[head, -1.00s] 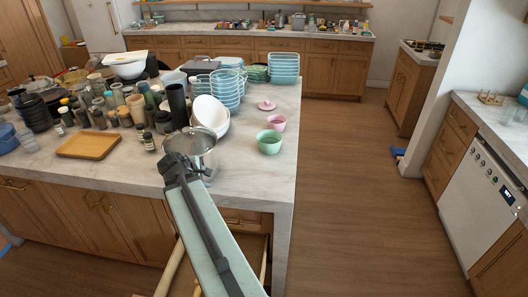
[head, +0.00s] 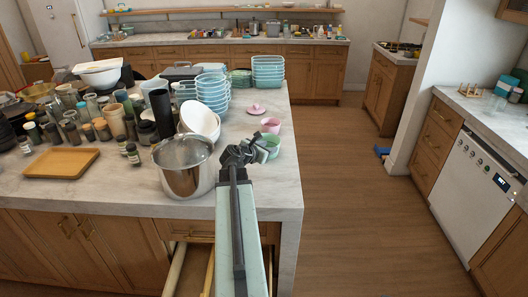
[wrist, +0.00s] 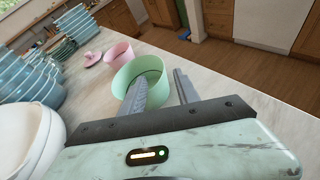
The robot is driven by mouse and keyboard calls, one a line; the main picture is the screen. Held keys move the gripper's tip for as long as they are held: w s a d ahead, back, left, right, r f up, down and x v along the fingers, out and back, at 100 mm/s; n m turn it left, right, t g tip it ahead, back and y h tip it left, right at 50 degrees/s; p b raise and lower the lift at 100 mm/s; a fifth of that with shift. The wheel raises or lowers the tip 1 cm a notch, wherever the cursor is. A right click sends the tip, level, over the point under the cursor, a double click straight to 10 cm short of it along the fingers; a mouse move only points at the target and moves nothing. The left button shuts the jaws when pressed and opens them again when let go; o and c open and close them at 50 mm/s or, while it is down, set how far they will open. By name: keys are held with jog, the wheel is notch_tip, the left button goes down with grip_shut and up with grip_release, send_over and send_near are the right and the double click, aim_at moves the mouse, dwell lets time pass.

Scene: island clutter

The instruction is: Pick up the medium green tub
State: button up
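The medium green tub (head: 272,143) stands upright on the island near its right edge, partly hidden behind my gripper (head: 250,150) in the head view. In the wrist view the green tub (wrist: 126,74) is open-topped and lies just ahead of my gripper (wrist: 162,76). The gripper is open, with nothing held between its fingers. The left finger overlaps the tub's near rim and opening; I cannot tell whether its tip is inside or above. The right finger is outside, to the right of the tub.
A smaller pink tub (head: 270,126) and a pink lid (head: 257,109) sit behind the green tub. A steel pot (head: 186,172), a white bowl (head: 200,118) and stacked blue containers (head: 212,90) stand to the left. An open drawer (head: 190,272) is below the counter.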

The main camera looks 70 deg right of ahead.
jog(key=b+x, duration=0.2)
jog(key=x, duration=0.6)
jog(key=shift+s+d+f+b, duration=0.1)
jog(key=shift+d+f+b, duration=0.05)
jog(key=shift+d+b, duration=0.15)
jog(key=shift+a, duration=0.15)
grip_shut()
